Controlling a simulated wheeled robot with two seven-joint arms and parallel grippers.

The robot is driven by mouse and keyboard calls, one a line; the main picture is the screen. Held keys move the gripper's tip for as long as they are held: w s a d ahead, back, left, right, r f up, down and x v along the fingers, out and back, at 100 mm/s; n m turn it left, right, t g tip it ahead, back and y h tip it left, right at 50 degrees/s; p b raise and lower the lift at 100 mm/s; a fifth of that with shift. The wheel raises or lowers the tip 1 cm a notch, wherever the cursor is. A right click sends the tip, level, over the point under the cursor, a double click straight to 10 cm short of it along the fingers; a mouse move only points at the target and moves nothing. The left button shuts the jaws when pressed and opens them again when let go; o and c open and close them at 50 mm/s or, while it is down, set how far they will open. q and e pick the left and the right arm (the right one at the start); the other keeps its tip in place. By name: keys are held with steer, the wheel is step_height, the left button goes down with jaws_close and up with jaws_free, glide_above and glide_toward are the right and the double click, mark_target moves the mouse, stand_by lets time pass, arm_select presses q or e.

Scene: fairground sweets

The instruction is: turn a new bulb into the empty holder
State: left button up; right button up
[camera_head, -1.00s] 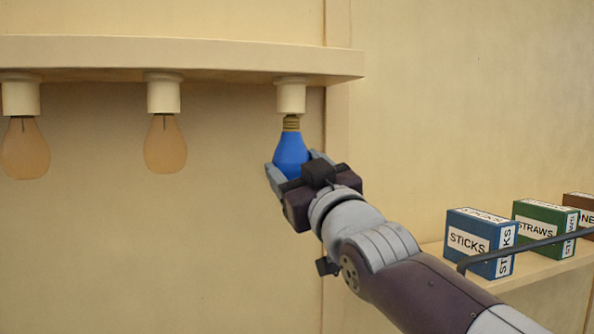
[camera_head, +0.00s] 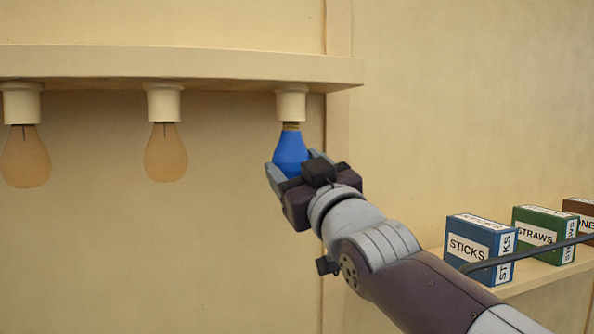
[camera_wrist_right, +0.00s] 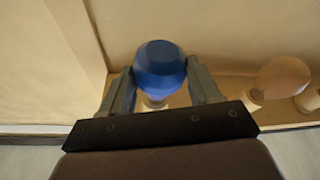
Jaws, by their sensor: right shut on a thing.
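A blue bulb (camera_head: 291,150) stands upright, cap up, directly below the rightmost holder (camera_head: 291,105) under the shelf. Most of its brass cap is hidden inside the holder, with a thin band showing below the rim. My right gripper (camera_head: 292,172) is shut on the blue bulb's glass from below. In the right wrist view the blue bulb (camera_wrist_right: 160,68) sits between the two fingers (camera_wrist_right: 160,92), and part of the pale holder shows behind it. My left gripper is not in view.
Two amber bulbs (camera_head: 25,157) (camera_head: 165,152) hang in holders to the left under the shelf (camera_head: 200,65). At the right, a blue STICKS box (camera_head: 470,248), a green STRAWS box (camera_head: 537,235) and a brown box (camera_head: 580,210) stand on a low ledge behind a dark rail.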

steer(key=shift+r+p, duration=0.5)
steer(key=shift+r, duration=0.1)
stand_by(0.8)
